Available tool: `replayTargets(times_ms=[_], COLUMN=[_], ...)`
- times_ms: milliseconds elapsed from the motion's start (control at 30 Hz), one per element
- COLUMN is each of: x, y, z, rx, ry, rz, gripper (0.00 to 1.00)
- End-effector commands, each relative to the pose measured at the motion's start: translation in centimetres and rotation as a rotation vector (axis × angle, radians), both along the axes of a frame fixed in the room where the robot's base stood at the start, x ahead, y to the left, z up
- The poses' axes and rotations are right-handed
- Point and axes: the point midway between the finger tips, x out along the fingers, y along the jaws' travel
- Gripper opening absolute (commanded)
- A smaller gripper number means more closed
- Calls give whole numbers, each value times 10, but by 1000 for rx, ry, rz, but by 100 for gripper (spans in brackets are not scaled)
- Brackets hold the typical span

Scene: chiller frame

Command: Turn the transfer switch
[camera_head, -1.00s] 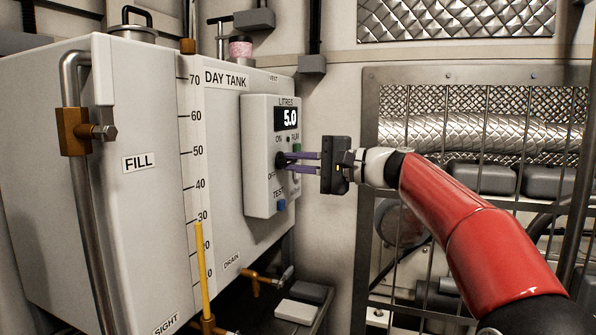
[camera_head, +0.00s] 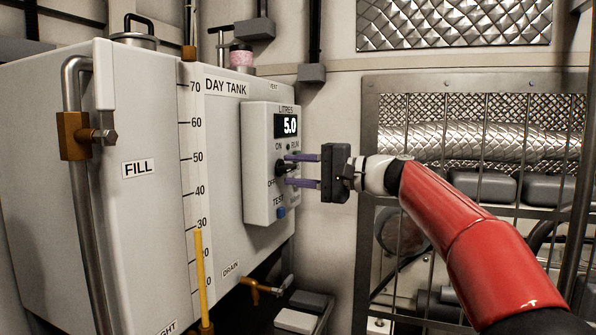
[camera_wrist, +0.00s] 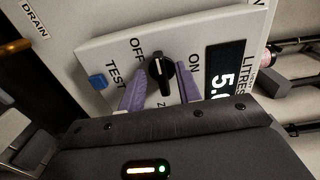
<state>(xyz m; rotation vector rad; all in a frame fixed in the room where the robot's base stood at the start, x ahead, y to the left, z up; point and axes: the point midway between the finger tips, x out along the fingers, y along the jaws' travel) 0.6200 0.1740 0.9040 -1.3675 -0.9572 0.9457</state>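The transfer switch is a black rotary knob (camera_head: 281,167) on the pale control box (camera_head: 258,205) of the day tank. It also shows in the wrist view (camera_wrist: 161,76), with the labels OFF, ON and TEST around it. A white mark shows on the knob, but I cannot tell for sure which label it points to. My gripper (camera_head: 289,169) is open, with its purple fingers spread on either side of the knob. In the wrist view the fingertips (camera_wrist: 153,80) flank the knob; whether either touches it is unclear.
The display (camera_head: 287,125) above the knob reads 5.0. A blue button (camera_head: 281,213) sits below, by TEST. A metal guard frame (camera_head: 369,150) stands right, behind my arm. The fill pipe (camera_head: 80,190) and yellow sight gauge (camera_head: 202,270) are at left.

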Motion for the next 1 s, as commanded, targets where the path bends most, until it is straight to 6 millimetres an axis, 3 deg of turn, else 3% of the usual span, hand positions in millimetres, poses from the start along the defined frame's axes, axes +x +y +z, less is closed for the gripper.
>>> replayTargets(times_ms=[267, 700, 1000], x=[-2, -24, -27], y=[-5, -67, -74], z=[1, 0, 0], rx=[1, 0, 1], ry=[0, 1, 0], rz=[-3, -4, -1], gripper=[34, 34, 34])
